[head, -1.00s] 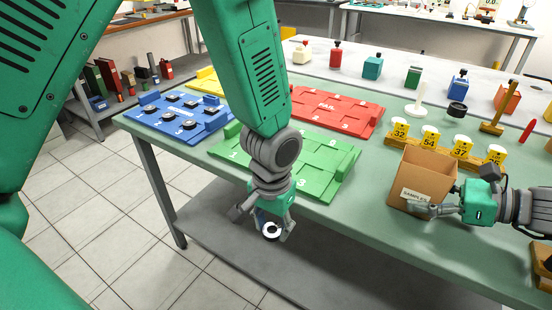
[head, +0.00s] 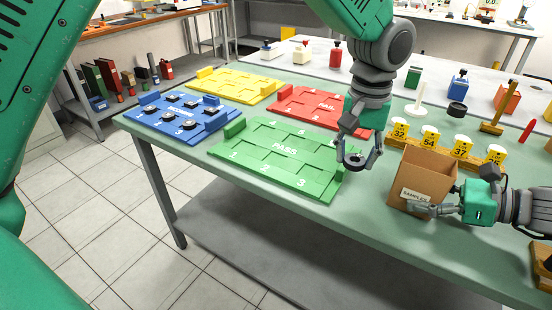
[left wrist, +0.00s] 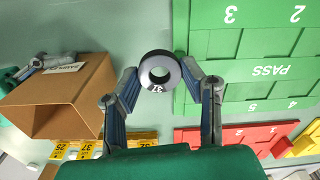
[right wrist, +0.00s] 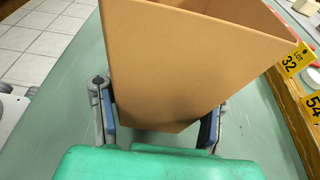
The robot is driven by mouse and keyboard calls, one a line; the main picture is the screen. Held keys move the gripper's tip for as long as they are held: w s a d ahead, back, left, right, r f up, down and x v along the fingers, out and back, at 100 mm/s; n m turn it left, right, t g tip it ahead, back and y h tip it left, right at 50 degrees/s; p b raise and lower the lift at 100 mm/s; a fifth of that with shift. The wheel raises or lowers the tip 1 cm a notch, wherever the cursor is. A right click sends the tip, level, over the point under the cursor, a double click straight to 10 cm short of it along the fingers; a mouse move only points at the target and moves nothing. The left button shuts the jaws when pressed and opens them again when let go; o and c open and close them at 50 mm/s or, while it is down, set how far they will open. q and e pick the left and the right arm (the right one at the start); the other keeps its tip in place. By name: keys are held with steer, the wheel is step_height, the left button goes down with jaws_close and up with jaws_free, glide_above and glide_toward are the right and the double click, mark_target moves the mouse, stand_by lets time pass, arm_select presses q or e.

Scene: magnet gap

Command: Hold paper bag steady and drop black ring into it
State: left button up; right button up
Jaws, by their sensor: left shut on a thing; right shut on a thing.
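The black ring (head: 357,159) is in my left gripper (head: 358,152), which is shut on it. The ring is held above the table's front part, over the right edge of the green PASS tray and left of the bag. The open brown paper bag (head: 425,180), marked SAMPLES, stands upright on the table. My right gripper (head: 432,207) is shut on the bag; the right wrist view shows its fingers on both sides of the bag (right wrist: 190,60).
A wooden rack (head: 440,152) with several yellow numbered tags stands behind the bag. The green tray (head: 285,160), red tray (head: 310,103), yellow tray (head: 238,86) and blue tray (head: 185,118) with several black rings lie to the left.

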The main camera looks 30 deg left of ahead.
arm_select(q)
steer(key=w+d+r+m, duration=0.2)
steer(key=w+d+r, duration=0.2)
steer(key=d+r, duration=0.65)
step_height(320, 180, down, 6)
steer(key=shift+s+f, duration=0.15)
steer(key=shift+d, duration=0.1)
steer(key=o, duration=1.2)
steer(key=shift+c, duration=0.2)
step_height(320, 180, up, 12)
